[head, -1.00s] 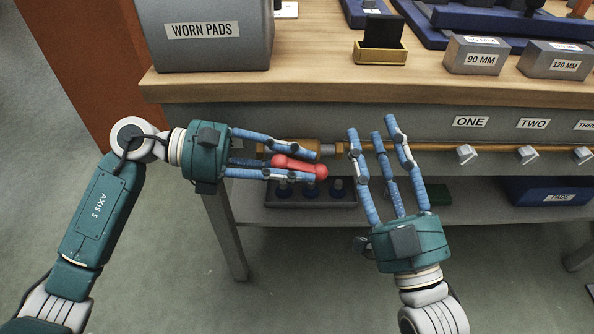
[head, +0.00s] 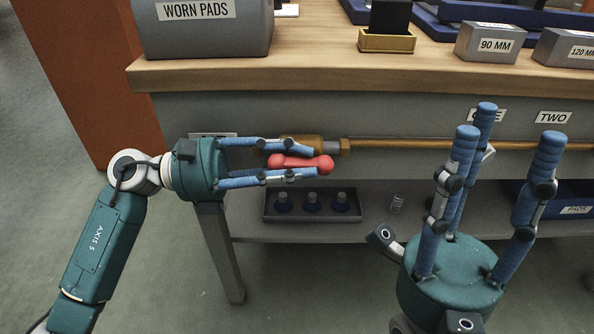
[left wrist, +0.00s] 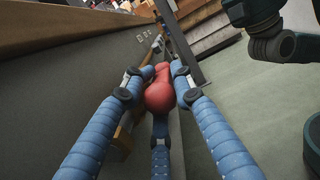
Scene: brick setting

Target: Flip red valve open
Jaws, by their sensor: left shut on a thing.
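The red valve handle (head: 300,163) lies roughly level in front of the brass valve body (head: 300,141) under the table edge. It also shows in the left wrist view (left wrist: 160,91). My left gripper (head: 312,162) comes in from the left and is shut on the red handle, with blue fingers above and below it. In the left wrist view its fingers (left wrist: 157,82) close around the handle's rounded end. My right gripper (head: 505,125) is at the right with its fingers pointing up, spread apart and empty.
A brass pipe (head: 400,144) runs right from the valve along the bench front (head: 370,115). A tray (head: 312,207) with several dark knobs sits on the lower shelf. A grey "WORN PADS" box (head: 205,35) and a "90 MM" box (head: 490,43) stand on the wooden top.

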